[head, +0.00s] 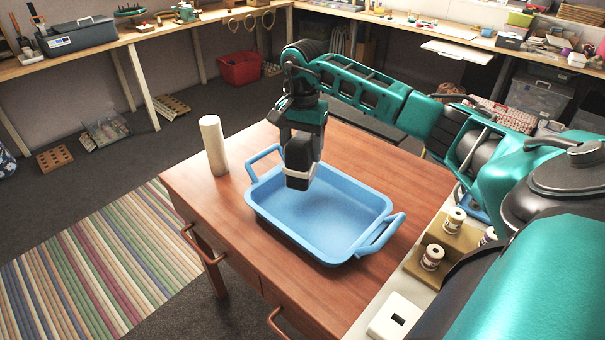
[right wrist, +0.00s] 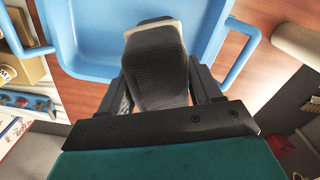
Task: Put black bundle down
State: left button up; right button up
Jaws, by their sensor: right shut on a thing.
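The black bundle (head: 298,180) has a pale band around it and hangs upright from my right gripper (head: 303,122) in the head view. My right gripper is shut on its upper part. The bundle is over the far left part of a blue tray (head: 351,194) with two handles. In the right wrist view the bundle (right wrist: 156,65) sits between the two fingers, with the blue tray (right wrist: 88,40) beyond it. I cannot tell whether its lower end touches the tray. The tray's visible floor is empty. My left gripper is not in view.
The tray stands on a wooden table (head: 210,192). A cream cylinder (head: 213,145) stands upright at the table's far left, beside the tray. Spools (head: 432,257) in a holder are at the near right. A striped rug (head: 88,262) lies on the floor.

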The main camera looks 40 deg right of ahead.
aim_at(302, 137)
jog(key=shift+f, duration=3.9)
jog(key=shift+f, duration=0.1)
jog(key=o, duration=0.6)
jog(key=shift+f+b, duration=0.1)
jog(key=shift+b, duration=0.25)
jog(key=o, duration=0.5)
jog(key=shift+r+p, duration=0.3)
notch_tip(302, 137, up, 12)
jog(key=shift+f, duration=0.1)
